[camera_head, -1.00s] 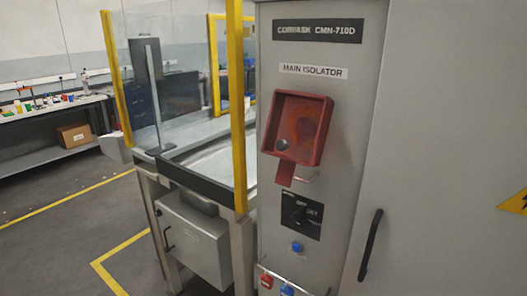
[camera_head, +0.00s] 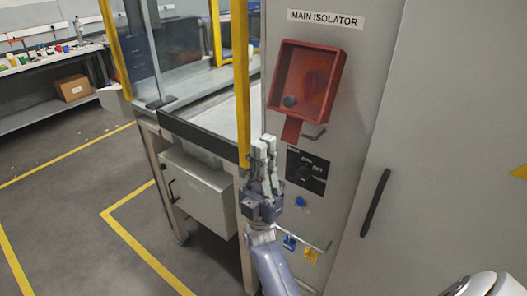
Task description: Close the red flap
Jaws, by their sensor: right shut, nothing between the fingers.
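The red flap (camera_head: 338,82) is a hollow, box-like red part on the grey cabinet front, below the MAIN ISOLATOR label. Its hollow side faces me, with a dark round spot inside, and a red tab (camera_head: 291,130) hangs from its lower edge. The black switch plate (camera_head: 319,178) below it is uncovered. My right gripper (camera_head: 265,143) points upward, its fingers together and empty. In the picture it is left of the switch plate and below left of the flap, apart from the flap. My left gripper is out of view.
A blue button (camera_head: 301,202) and a rail with blue (camera_head: 289,242) and yellow (camera_head: 310,256) padlock-like tags are below the plate. A black door handle (camera_head: 375,203) is to the right. A yellow post (camera_head: 240,75) and glass guard stand left. Floor at left is clear.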

